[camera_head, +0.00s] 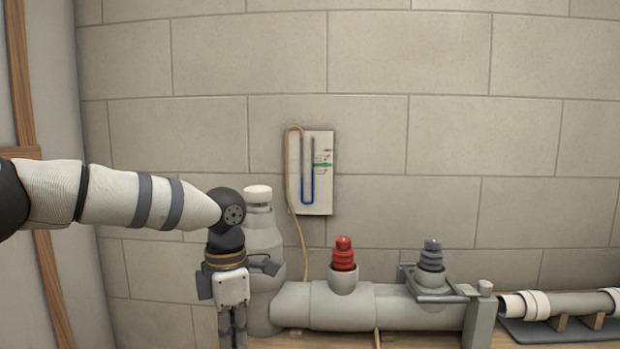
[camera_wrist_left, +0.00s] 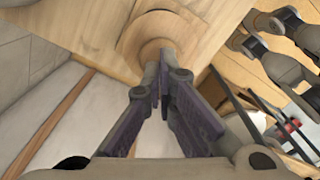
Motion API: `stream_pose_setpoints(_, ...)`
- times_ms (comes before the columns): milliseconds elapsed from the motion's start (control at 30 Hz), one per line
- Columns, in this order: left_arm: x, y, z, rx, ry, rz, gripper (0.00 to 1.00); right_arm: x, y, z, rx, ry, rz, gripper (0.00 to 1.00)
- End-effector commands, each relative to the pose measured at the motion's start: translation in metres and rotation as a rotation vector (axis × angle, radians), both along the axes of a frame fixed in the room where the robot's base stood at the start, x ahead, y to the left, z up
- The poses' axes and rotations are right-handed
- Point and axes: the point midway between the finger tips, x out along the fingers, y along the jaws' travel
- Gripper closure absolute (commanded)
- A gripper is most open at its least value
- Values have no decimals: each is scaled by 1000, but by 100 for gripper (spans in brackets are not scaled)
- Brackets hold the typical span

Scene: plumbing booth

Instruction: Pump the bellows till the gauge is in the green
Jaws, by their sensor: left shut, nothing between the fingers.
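The exact levels are too small to read. A red ribbed piece (camera_head: 344,254) and a dark grey ribbed piece (camera_head: 431,256) stand on the grey pipe; I cannot tell whether either is the bellows. My left gripper (camera_head: 233,335) points down, shut and empty, before a pale bottle-shaped fitting. In the left wrist view its fingertips (camera_wrist_left: 160,85) are over a round wooden piece (camera_wrist_left: 152,32); contact is unclear.
The thick grey pipe (camera_head: 390,306) runs along the bench, with the pale fitting (camera_head: 258,240) at its left end. A tan hose (camera_head: 290,165) hangs from the gauge. White-collared pipe (camera_head: 572,304) rests on wooden blocks at right.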

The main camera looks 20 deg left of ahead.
Motion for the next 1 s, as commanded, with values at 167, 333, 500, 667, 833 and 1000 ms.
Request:
stream_pose_setpoints(167,0,0,-4,0,1,0,100,0,0,0,0,1,0,60)
stream_pose_setpoints(333,0,0,-12,-1,1,0,100,-1,0,-1,0,5,0,60)
stream_pose_setpoints(500,0,0,-21,0,1,0,100,-2,0,-2,0,8,0,60)
stream_pose_setpoints(667,0,0,-30,-1,1,1,100,-3,0,-3,0,11,0,60)
stream_pose_setpoints(833,0,0,-38,-1,4,1,100,-4,0,-4,0,16,0,60)
stream_pose_setpoints(1000,0,0,-40,-1,1,0,100,-4,0,-4,0,16,0,60)
